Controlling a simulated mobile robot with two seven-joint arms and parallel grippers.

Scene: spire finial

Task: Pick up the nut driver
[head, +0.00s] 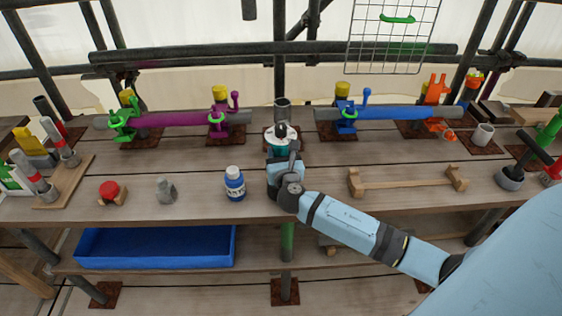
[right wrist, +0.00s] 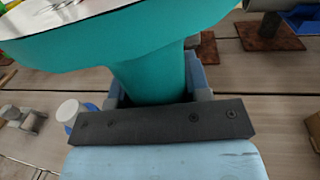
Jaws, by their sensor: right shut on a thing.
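A black T-handled tool with a grey round base, which looks like the nut driver (head: 510,178), leans at the right end of the bench in the head view. My right gripper (head: 285,166) is near the bench's middle, well left of that tool. It is shut on the narrow stem of a teal piece (head: 279,148) with a wide top. In the right wrist view the teal piece (right wrist: 150,70) fills the upper left, its stem between the jaws. The jaws partly hide the stem. My left gripper is not in view.
A wooden cradle (head: 408,184) stands right of my gripper, with a white bottle (head: 235,184) to the left. Purple (head: 170,118) and blue (head: 385,113) clamped tubes line the back. A blue tray (head: 155,246) sits on the lower shelf. A wire grid (head: 392,40) hangs above.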

